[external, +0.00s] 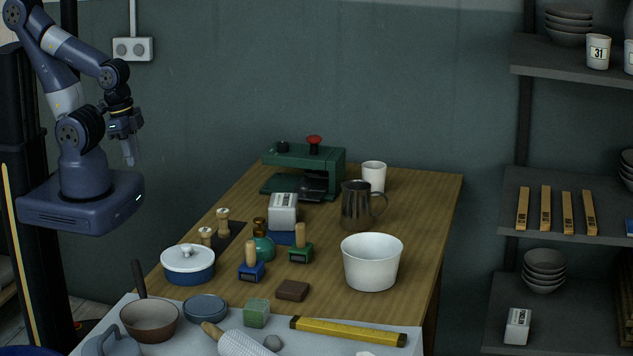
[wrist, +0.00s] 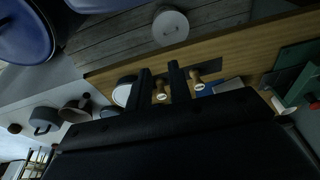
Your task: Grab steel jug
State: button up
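The steel jug (external: 356,207) is a dark grey metal jug with its handle on the right. It stands upright on the wooden table, in front of a white cup (external: 374,175) and behind a white bowl (external: 371,266). My gripper (external: 130,159) hangs in the air at the left, well away from the jug and beyond the table's left edge. In the wrist view my gripper (wrist: 162,72) shows two dark fingers standing apart with nothing held between them. I cannot make out the jug in the wrist view.
A green press (external: 303,170) stands behind and left of the jug. A pale block (external: 283,211), several stamps and a lidded pot (external: 188,264) occupy the left side. A yellow level (external: 348,331) lies in front. Shelves (external: 572,74) are at the right. Bare wood lies right of the jug.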

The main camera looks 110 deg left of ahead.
jog(key=shift+s+f, duration=0.1)
jog(key=w+a+r+n+y+b, duration=0.1)
jog(key=w+a+r+n, duration=0.1)
jog(key=w, duration=0.4)
jog(key=w+a+r+n+y+b, duration=0.1)
jog(key=w+n, duration=0.1)
jog(key=w, duration=0.4)
jog(key=n+t+y+b, duration=0.3)
jog(key=n+y+b, duration=0.3)
jog(key=n, duration=0.9)
send_over(387, 202)
jog(key=s+d, duration=0.6)
jog(key=d, duration=0.2)
notch_tip(387, 202, down, 10)
jog(key=shift+a+r+p+x, duration=0.1)
jog(key=shift+p+x, duration=0.35)
jog(key=shift+x, duration=1.35)
jog(key=shift+a+r+p+x, duration=0.1)
jog(key=shift+p+x, duration=0.3)
jog(key=shift+x, duration=1.35)
jog(key=shift+a+r+p+x, duration=0.1)
jog(key=shift+p+x, duration=0.35)
jog(key=shift+x, duration=1.35)
jog(key=shift+w+d, duration=0.15)
grip_shut()
